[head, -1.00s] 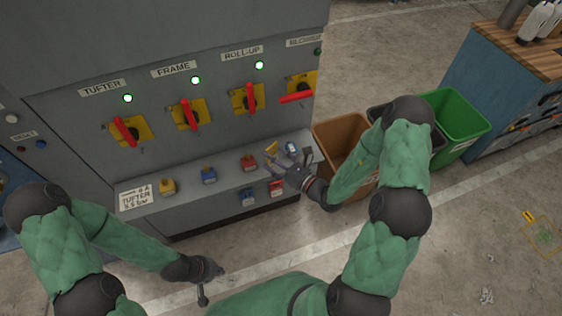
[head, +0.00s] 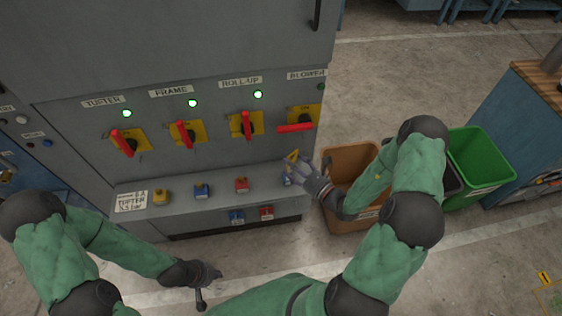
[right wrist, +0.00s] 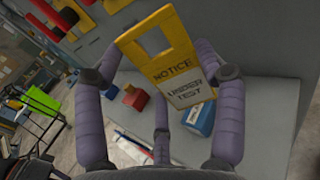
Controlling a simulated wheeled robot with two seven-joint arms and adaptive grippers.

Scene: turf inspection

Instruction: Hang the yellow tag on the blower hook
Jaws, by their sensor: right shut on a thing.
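The yellow tag (head: 291,157) is in my right gripper (head: 300,166), in front of the panel's right part, below the blower switch. In the right wrist view the tag (right wrist: 172,50) reads "NOTICE UNDER TEST" and has a square opening at its upper end. My right gripper (right wrist: 160,85) is shut on it. The blower switch (head: 296,128) has a yellow plate and a red handle lying level, under the BLOWER label (head: 306,75). I cannot make out its hook. My left gripper (head: 207,275) is low in front of the cabinet; its fingers are too small to judge.
Yellow (head: 161,197), blue (head: 201,191) and red (head: 241,185) padlocks stand on the grey ledge (head: 180,211). Another blue padlock (right wrist: 203,117) is behind the tag. A brown bin (head: 352,160) and a green bin (head: 480,160) stand at right.

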